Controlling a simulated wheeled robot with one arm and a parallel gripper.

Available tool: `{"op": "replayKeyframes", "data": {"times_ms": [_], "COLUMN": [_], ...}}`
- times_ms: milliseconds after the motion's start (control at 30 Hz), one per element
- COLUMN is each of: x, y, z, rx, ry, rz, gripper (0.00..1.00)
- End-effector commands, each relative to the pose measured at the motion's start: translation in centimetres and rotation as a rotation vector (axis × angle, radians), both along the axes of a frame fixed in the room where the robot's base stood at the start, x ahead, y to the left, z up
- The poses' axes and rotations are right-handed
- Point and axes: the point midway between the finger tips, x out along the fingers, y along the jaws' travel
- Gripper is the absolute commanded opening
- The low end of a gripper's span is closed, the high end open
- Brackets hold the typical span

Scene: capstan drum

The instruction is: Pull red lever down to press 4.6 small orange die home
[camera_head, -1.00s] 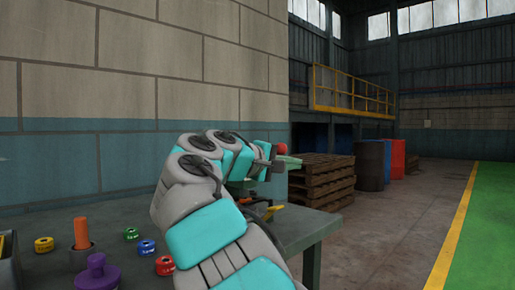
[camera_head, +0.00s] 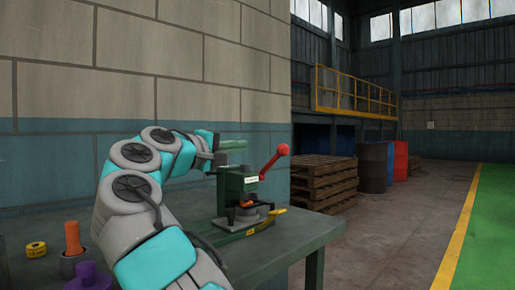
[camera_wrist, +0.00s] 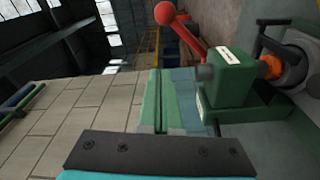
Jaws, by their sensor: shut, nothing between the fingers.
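The green press (camera_head: 237,186) stands on the bench with its red lever (camera_head: 272,162) slanting up and right to a round red knob. The wrist view also shows the lever (camera_wrist: 190,32) and the press body (camera_wrist: 229,80). A small orange piece (camera_head: 247,204) sits low in the press under its head, partly hidden; the wrist view shows orange there too (camera_wrist: 270,67). I cannot read its size. My gripper (camera_head: 233,145) is shut and empty, its light green fingers behind or above the press top, left of the knob and apart from it. The wrist view shows the fingers (camera_wrist: 160,102) together.
On the bench (camera_head: 290,250) at left are a yellow ring (camera_head: 36,249), an orange-topped post (camera_head: 73,238) and a purple piece (camera_head: 87,275). A yellow-handled item (camera_head: 270,217) lies by the press base. The wall is close behind; right of the lever is open.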

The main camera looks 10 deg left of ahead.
Motion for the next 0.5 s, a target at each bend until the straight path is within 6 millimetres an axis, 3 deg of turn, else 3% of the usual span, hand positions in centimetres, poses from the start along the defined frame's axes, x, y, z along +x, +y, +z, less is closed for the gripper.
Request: {"op": "replayKeyframes", "data": {"times_ms": [500], "x": [7.4], "y": [-4.1], "z": [0.2], "rx": [0.002], "ry": [0.003], "rz": [0.000], "gripper": [0.00]}}
